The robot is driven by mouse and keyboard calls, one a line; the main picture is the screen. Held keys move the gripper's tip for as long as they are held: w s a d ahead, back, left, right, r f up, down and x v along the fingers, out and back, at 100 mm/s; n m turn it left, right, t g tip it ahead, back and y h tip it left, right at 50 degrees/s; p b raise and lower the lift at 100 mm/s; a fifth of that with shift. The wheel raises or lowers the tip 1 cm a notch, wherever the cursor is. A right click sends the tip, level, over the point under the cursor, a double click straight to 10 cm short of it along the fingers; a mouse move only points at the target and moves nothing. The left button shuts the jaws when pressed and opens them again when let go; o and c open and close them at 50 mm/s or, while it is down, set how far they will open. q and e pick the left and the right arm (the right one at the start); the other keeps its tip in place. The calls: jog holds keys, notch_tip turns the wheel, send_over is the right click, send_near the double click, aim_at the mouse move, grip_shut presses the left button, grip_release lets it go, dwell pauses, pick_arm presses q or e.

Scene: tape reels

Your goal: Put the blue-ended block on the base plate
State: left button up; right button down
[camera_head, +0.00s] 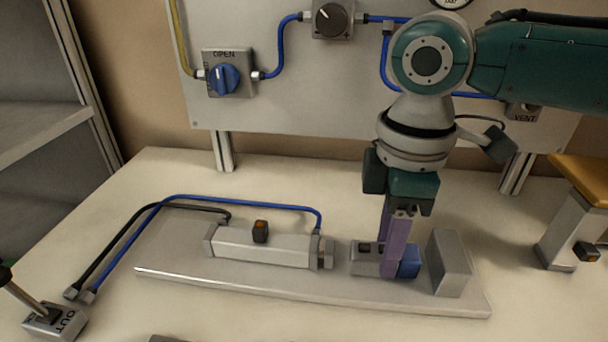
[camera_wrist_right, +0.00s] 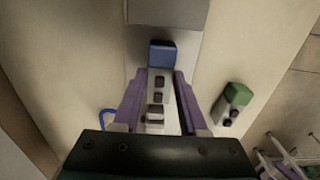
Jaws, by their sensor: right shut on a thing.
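The blue-ended block (camera_head: 367,259) is grey with dark holes and has a blue end (camera_head: 409,262) facing right. It lies level at the base plate (camera_head: 200,268), between the grey cylinder (camera_head: 265,246) and an upright grey stop block (camera_head: 451,264). I cannot tell if it touches the plate. My right gripper (camera_head: 397,262) points down from above, its purple fingers shut on the block. In the right wrist view the block's blue end (camera_wrist_right: 162,54) shows beyond the fingers, and its holed grey body lies between them. My left gripper is not in view.
A green-ended block (camera_wrist_right: 236,97) lies to one side in the right wrist view. Hoses run from the cylinder to the table's left. A lever box (camera_head: 55,322) stands front left. A panel with a blue valve knob (camera_head: 224,79) stands behind. A wooden-topped stand (camera_head: 580,200) is at right.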

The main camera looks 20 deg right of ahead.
jog(key=shift+f, duration=0.15)
jog(key=shift+c, duration=2.2)
grip_release()
